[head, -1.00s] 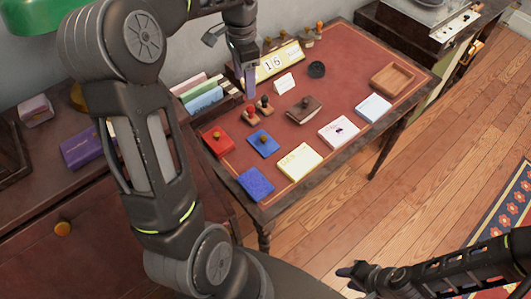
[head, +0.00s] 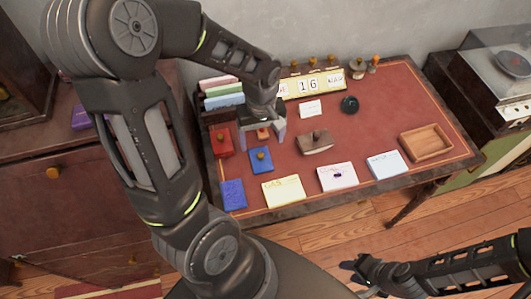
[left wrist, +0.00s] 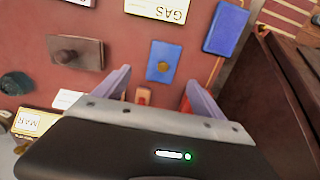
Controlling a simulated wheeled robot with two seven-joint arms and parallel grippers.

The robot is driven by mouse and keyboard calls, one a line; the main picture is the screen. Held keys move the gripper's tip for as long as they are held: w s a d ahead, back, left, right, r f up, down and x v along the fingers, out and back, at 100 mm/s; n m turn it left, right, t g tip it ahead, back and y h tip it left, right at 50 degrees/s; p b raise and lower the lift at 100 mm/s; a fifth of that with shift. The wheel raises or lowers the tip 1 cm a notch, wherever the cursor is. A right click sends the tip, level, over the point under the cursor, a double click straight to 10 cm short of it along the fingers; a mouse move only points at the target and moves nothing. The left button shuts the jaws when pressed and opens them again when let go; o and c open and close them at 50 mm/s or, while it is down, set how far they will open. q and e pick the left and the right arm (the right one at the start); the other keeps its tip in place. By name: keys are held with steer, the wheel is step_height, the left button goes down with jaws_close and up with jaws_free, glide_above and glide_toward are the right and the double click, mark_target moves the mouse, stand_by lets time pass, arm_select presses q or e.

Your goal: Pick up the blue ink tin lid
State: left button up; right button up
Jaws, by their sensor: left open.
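The blue ink tin lid (head: 261,160) is a flat blue plate with a brass knob, lying on the red desk top. It also shows in the left wrist view (left wrist: 163,65), just beyond the fingertips. My left gripper (head: 262,142) points down behind the lid, open, with nothing held. Its two fingers in the left wrist view (left wrist: 155,88) are spread, with a small orange-red stamp base (left wrist: 143,96) between them in that picture. A dark blue pad (head: 233,194) lies in front of the lid. My right gripper (head: 358,270) is low at the right, away from the desk.
A red lid (head: 221,142) lies left of the blue one. A card rack (head: 217,111) and calendar (head: 311,84) are behind.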

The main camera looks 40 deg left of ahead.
mark_target(260, 154)
arm_select(q)
steer(key=shift+s, duration=0.1)
steer(key=shift+f, duration=1.25)
steer(key=shift+f, duration=0.1)
step_height(260, 154, down, 5)
steer(key=shift+s+a+f+p, duration=0.1)
steer(key=shift+s+p, duration=0.05)
steer(key=shift+p, duration=0.3)
steer(key=shift+c, duration=0.6)
steer(key=c, duration=1.3)
